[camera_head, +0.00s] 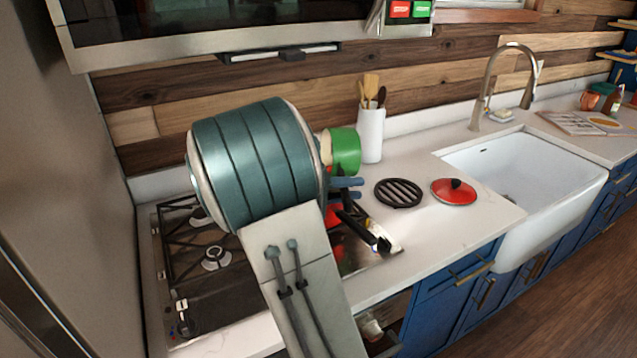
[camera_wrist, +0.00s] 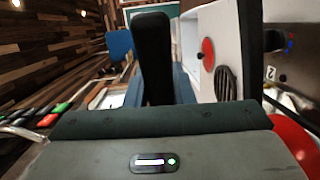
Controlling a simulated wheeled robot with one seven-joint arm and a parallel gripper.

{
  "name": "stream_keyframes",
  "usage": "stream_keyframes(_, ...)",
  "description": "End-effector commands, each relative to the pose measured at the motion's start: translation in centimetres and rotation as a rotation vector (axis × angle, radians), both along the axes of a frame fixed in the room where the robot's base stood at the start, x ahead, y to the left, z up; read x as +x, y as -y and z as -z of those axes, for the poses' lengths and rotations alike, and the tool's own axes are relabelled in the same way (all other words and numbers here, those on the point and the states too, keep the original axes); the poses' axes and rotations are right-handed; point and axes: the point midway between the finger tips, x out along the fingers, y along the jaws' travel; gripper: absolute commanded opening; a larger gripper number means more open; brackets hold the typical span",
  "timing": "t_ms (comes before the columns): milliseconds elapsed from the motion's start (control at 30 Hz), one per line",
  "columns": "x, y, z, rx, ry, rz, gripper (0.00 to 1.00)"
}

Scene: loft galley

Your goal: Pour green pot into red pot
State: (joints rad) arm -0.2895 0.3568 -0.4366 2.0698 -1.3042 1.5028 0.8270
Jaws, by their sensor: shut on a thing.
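The green pot (camera_head: 345,150) is up in the air above the back right of the stove, partly hidden behind my arm. It looks tipped on its side. My gripper (camera_head: 346,188), with blue fingers, is just below it and shut on it. In the wrist view a black bar (camera_wrist: 152,60), likely its handle, stands between the fingers. The red pot (camera_head: 334,214) is on the stove's right side, mostly hidden by my arm. Part of it shows at the right of the wrist view (camera_wrist: 296,142). I cannot see inside either pot.
A red lid (camera_head: 453,191) and a black trivet (camera_head: 399,193) lie on the counter right of the stove (camera_head: 190,270). A white utensil crock (camera_head: 371,135) stands close behind the green pot. The white sink (camera_head: 530,165) is farther right. A microwave (camera_head: 230,35) hangs above.

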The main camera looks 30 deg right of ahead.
Motion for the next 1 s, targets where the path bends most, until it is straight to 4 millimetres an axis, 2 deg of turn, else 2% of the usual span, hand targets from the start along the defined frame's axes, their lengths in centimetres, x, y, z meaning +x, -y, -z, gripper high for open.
stream_keyframes(1000,0.23,-0.6,-0.14,-0.109,-0.034,0.0,0.0)
